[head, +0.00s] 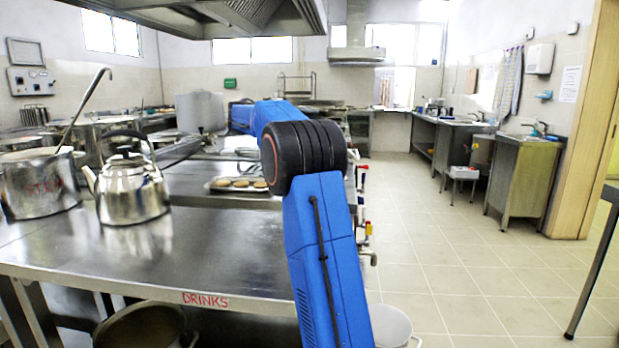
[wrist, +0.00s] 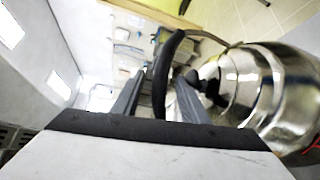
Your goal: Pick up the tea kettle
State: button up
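The tea kettle (head: 132,192) is shiny steel with a black arched handle and a spout on the left. It stands upright on the steel counter in the head view. In the wrist view the kettle (wrist: 268,90) fills the right side, and its dark handle (wrist: 160,88) runs between my two fingers. My gripper (wrist: 158,88) is open, with a gap visible on each side of the handle. In the head view my gripper (head: 172,156) is beside the kettle's right side, small and partly hard to make out.
A large steel pot (head: 40,186) with a ladle stands left of the kettle. A tray (head: 222,186) of round items lies behind on the right. The counter (head: 190,262) is bare in front, with a "DRINKS" label on its edge.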

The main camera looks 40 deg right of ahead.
grip_shut()
dwell(1.2)
